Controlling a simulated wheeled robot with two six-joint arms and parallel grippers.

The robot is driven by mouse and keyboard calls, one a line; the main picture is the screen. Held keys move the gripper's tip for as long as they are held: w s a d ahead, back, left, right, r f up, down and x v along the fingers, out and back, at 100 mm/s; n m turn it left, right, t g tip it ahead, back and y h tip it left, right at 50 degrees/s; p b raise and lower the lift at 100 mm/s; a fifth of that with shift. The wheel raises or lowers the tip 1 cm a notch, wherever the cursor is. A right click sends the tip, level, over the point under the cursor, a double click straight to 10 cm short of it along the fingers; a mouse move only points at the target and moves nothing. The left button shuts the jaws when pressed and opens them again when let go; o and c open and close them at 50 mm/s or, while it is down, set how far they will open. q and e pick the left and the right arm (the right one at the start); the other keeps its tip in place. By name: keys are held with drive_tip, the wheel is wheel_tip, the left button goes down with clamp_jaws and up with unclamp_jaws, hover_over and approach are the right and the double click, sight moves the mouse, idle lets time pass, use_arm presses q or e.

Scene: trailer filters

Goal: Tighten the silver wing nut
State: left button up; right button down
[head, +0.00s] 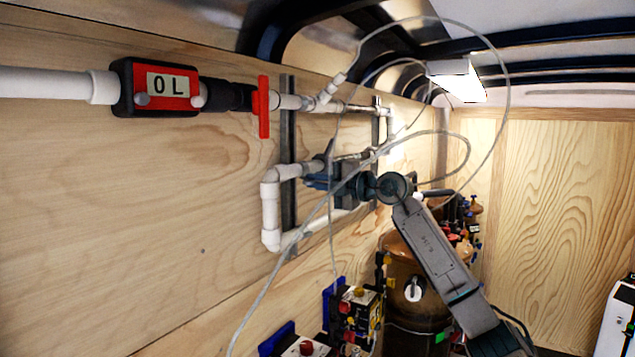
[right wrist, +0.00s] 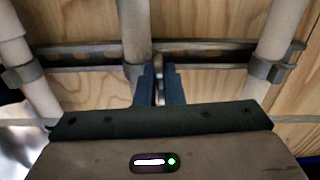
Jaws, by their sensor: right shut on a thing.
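My right gripper (head: 314,181) reaches to the white pipework on the plywood wall, its blue-grey fingers pointing left at the pipes. In the right wrist view its two fingers (right wrist: 160,84) are close together, with a narrow gap. A small grey metal piece (right wrist: 160,92) shows between them and looks like the silver wing nut; the fingers hide most of it. It sits by a white pipe (right wrist: 134,30) in front of a horizontal metal rail (right wrist: 205,48). In the head view the gripper hides the wing nut. My left gripper is not in view.
A red meter reading "0 L" (head: 168,85) and a red valve handle (head: 264,107) are on the upper pipe. Thin clear hoses (head: 300,243) loop across the pipework near my right arm. A brown tank (head: 402,258) and control boxes (head: 357,306) stand below.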

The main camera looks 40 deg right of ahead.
drive_tip(key=c, duration=1.5)
unclamp_jaws()
drive_tip(key=shift+c, duration=0.2)
drive_tip(key=shift+d, duration=0.1)
drive_tip(key=b+v, duration=0.9)
drive_tip(key=v, duration=0.1)
drive_tip(key=shift+s, duration=0.4)
drive_tip(key=shift+d, duration=0.1)
